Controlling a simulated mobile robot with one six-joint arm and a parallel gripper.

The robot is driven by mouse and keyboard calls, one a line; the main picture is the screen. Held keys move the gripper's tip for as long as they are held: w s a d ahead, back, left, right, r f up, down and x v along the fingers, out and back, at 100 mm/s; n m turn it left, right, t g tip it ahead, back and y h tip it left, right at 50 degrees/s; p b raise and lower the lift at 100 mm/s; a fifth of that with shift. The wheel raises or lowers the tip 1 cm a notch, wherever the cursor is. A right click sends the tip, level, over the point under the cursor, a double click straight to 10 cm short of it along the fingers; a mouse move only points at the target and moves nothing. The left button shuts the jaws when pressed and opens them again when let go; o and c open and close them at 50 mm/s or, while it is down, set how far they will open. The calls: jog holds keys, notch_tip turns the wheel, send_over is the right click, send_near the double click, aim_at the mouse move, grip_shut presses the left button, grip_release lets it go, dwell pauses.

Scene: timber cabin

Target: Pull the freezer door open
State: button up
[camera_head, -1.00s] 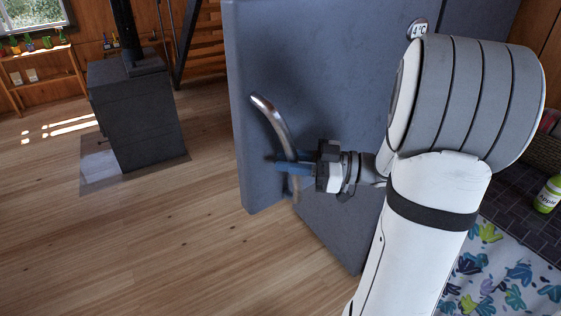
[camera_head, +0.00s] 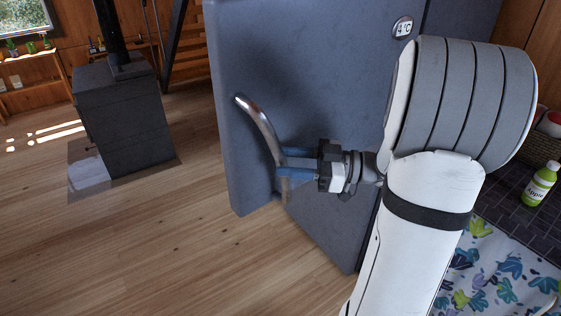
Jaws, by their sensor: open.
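The grey-blue freezer door (camera_head: 310,70) fills the upper middle of the head view. Its left edge stands out over the wood floor. A curved metal handle (camera_head: 259,124) runs down near that left edge. My gripper (camera_head: 281,163) comes in from the right at the handle's lower part. Its blue fingers are open, with their tips at the handle. The picture does not show clearly whether they touch it. My arm hides the right part of the appliance.
A dark stove (camera_head: 122,115) with a pipe stands at the left on a floor plate. The wood floor (camera_head: 150,250) between it and the door is clear. A patterned rug (camera_head: 495,265) and a green bottle (camera_head: 539,184) are at the right.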

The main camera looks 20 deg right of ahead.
jog(key=v, duration=0.5)
jog(key=shift+s+d+b, duration=0.1)
jog(key=shift+d+b, duration=0.1)
jog(key=shift+b, duration=0.1)
